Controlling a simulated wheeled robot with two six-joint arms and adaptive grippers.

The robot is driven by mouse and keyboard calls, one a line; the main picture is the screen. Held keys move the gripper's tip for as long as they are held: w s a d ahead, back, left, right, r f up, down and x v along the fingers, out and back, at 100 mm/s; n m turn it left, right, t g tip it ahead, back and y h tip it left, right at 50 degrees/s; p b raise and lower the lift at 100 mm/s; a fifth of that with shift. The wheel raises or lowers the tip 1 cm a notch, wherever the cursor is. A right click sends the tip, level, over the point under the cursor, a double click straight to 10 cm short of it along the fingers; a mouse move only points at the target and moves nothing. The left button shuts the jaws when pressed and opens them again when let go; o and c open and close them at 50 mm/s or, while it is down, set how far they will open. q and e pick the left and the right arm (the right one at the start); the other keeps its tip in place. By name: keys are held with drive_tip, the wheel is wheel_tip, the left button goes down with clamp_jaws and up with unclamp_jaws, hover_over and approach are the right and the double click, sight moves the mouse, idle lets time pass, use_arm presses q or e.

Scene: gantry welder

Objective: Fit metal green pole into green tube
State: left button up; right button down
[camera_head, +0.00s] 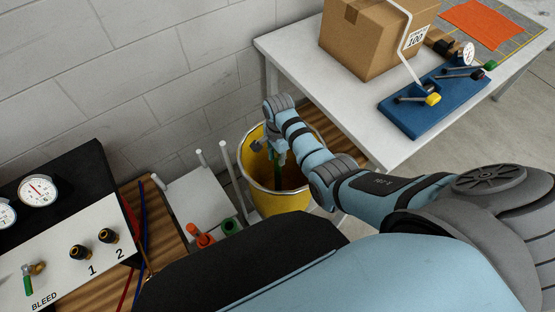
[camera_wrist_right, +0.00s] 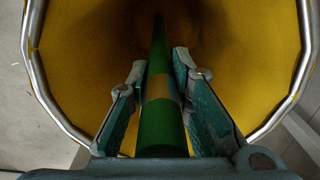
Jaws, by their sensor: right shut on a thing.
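My right gripper (camera_head: 277,150) is at the mouth of a yellow bin (camera_head: 282,203) and points down into it. In the right wrist view the gripper (camera_wrist_right: 163,90) is shut on a green metal pole (camera_wrist_right: 160,128) with a tan band between the fingers. The pole runs down into the yellow bin (camera_wrist_right: 75,75), and its far end is lost in shadow. A short green tube (camera_head: 231,227) stands left of the bin in the head view, partly hidden by my body. My left gripper is not in view.
An orange tube (camera_head: 200,238) stands beside the green tube, near a white rack (camera_head: 193,196) with upright posts. A white table (camera_head: 345,120) at the right holds a cardboard box (camera_head: 370,45) and a blue clamp board (camera_head: 430,110). A gauge panel (camera_head: 65,250) is at the left.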

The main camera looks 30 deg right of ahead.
drive_tip(key=c, duration=1.5)
unclamp_jaws()
drive_tip(key=shift+o, duration=0.2)
drive_tip(key=r, duration=0.5)
drive_tip(key=r+p, duration=0.1)
drive_tip(key=r, duration=0.3)
drive_tip(key=a+r+p, duration=0.1)
drive_tip(key=r, duration=0.4)
drive_tip(key=shift+w+a+r, duration=0.1)
drive_tip(key=shift+w+r, duration=0.2)
